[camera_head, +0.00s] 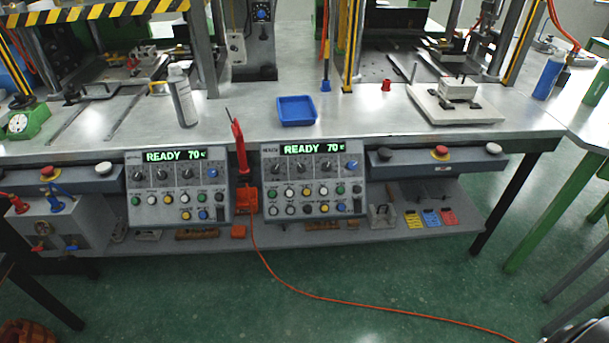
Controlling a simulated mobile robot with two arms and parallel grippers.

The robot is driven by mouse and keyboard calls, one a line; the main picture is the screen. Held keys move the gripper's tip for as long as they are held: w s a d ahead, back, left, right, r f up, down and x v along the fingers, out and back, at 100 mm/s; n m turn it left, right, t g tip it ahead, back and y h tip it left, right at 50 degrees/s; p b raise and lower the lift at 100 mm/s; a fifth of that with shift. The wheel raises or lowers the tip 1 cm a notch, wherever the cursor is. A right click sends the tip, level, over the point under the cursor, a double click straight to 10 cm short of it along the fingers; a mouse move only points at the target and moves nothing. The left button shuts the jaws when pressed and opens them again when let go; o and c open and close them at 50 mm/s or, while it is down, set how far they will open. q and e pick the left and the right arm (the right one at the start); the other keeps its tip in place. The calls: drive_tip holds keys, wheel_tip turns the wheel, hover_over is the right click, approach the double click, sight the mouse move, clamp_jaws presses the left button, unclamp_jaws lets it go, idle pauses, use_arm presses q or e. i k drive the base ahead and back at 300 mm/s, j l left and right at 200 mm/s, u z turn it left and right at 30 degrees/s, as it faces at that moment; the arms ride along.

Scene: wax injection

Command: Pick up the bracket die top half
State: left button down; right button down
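A pale metal die block (458,91) with dark clamps or handles and a small upright pin sits on a light square plate (424,97) at the right of the steel workbench. It looks like the bracket die, but I cannot make out the seam between its halves. A smaller grey block with a handle (382,214) stands on the lower shelf, and I cannot tell what it is. Neither of my grippers is in view.
The steel bench (350,115) carries a blue tray (297,123), a spray can (182,97) and a red cap (387,85). Two control panels (179,188) reading READY 70 hang in front. Press columns (352,45) rise behind. An orange cable (330,299) crosses the green floor.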

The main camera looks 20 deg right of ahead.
sight(450, 86)
drive_tip(key=j+z, duration=0.1)
drive_tip(key=z, duration=1.45)
drive_tip(key=k+l, duration=0.05)
drive_tip(key=l, duration=0.05)
